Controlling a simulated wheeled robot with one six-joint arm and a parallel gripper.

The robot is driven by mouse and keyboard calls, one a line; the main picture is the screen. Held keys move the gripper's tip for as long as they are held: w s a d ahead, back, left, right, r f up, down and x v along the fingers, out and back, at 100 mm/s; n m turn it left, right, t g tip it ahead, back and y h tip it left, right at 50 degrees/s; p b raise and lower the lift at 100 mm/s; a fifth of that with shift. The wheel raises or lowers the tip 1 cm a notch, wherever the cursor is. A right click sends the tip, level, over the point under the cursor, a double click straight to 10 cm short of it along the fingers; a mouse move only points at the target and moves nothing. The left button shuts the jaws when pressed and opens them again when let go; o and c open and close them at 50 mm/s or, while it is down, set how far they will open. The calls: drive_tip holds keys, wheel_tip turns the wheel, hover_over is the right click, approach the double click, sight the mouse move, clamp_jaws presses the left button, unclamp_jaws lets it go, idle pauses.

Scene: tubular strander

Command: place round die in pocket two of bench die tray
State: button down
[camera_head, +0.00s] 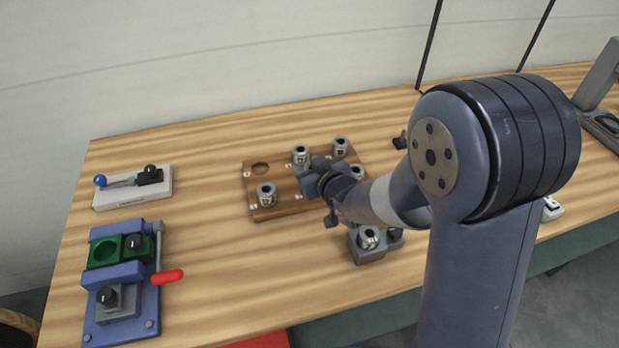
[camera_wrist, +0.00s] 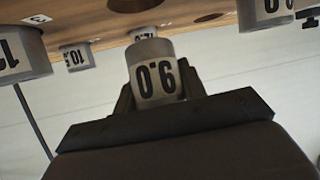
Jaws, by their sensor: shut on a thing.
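The bench die tray is a brown wooden board (camera_head: 290,207) in the middle of the bench. Several steel dies stand on it, including a front-left die (camera_head: 266,195) and a back die (camera_head: 340,147). An empty round pocket (camera_head: 261,169) shows at its back left. My gripper (camera_head: 318,180) is over the tray. In the wrist view my gripper (camera_wrist: 155,97) is shut on a round die (camera_wrist: 155,72) with an upside-down label that seems to read 9.0. A dark hole (camera_wrist: 135,4) shows beyond it. The held die is hard to make out in the head view; the arm hides part of the tray.
Dies stand close around my gripper, such as one (camera_wrist: 18,52) at the left of the wrist view. A grey block (camera_head: 370,255) with a die is in front of the tray. A blue fixture (camera_head: 122,325) and a white lever base (camera_head: 133,195) are at left, with clear bench between.

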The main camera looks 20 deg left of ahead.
drive_tip(key=shift+f, duration=1.9)
drive_tip(key=shift+f+b, duration=0.2)
drive_tip(key=shift+b, duration=0.25)
drive_tip(key=c, duration=0.9)
unclamp_jaws()
drive_tip(key=shift+o, duration=0.2)
drive_tip(key=shift+r+p, duration=0.1)
drive_tip(key=shift+p, duration=0.55)
drive_tip(key=shift+s+d+b, duration=0.25)
drive_tip(key=shift+b, duration=0.05)
drive_tip(key=v, duration=0.3)
drive_tip(key=b+v, duration=0.1)
drive_tip(key=v, duration=0.6)
drive_tip(key=shift+s+a+b, duration=0.25)
drive_tip(key=shift+s+b, duration=0.1)
drive_tip(key=shift+f, duration=0.25)
